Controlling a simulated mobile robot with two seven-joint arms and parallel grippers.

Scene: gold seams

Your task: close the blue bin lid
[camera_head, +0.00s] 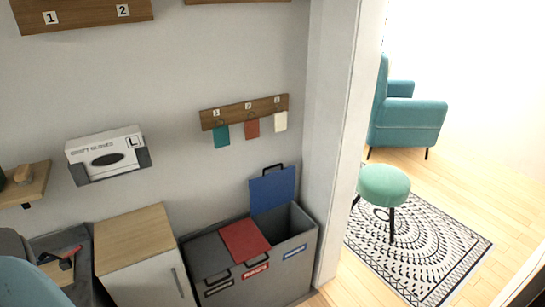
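The blue bin lid (272,190) stands raised, tilted up near the wall, with a dark handle at its top edge. It belongs to the right compartment of a grey sorting bin (305,257), and that compartment is open. A blue label (294,252) is on the bin's front below it. The red lid (244,240) beside it lies down over the middle compartment. A grey lid (208,255) with a dark handle covers the left compartment. Neither of my grippers is in view.
A wood-topped cabinet (131,233) stands left of the bin. A white wall edge (337,150) rises just right of the bin. Beyond it are a teal stool (384,185), a patterned rug (432,250) and an armchair (413,115). Tags hang from a hook rail (243,108) above.

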